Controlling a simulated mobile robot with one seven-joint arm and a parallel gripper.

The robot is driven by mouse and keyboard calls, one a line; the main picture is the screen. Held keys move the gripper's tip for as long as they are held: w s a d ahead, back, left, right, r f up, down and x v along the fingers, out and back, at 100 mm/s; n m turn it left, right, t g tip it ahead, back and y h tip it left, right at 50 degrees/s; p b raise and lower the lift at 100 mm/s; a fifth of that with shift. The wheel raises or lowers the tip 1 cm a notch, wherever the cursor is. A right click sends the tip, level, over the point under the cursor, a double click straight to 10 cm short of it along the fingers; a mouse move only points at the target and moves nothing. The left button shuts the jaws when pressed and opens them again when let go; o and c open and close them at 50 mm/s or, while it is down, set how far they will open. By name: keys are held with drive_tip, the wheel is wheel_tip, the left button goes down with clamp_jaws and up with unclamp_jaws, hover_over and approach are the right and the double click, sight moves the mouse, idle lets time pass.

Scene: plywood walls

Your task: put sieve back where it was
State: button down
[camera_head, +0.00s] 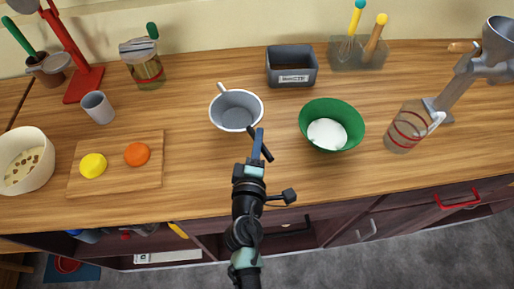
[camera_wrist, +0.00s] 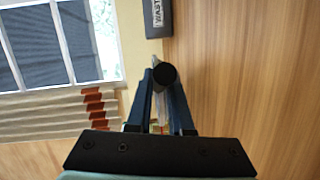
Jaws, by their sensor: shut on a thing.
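The sieve (camera_head: 236,111) looks like a grey round bowl with a small lug at its upper left. It shows in the head view over the middle of the wooden counter. A dark handle runs from its lower right rim to my gripper (camera_head: 258,143). My blue fingers are shut on this handle. In the wrist view, the dark round end of the handle (camera_wrist: 165,75) shows between the fingers of my gripper (camera_wrist: 160,100); the sieve's bowl is not clearly seen there. Whether the bowl touches the counter cannot be told.
A green bowl (camera_head: 347,115) with white contents stands right of the sieve, with a clear jug (camera_head: 407,130) beyond. A grey labelled box (camera_head: 272,66) stands behind. A cutting board (camera_head: 120,184) with yellow and orange round things lies left. Counter between board and sieve is bare.

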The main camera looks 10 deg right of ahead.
drive_tip(key=shift+f+b, duration=0.5)
drive_tip(key=shift+f, duration=0.8)
drive_tip(key=shift+f, duration=0.2)
drive_tip(key=c, duration=0.8)
unclamp_jaws()
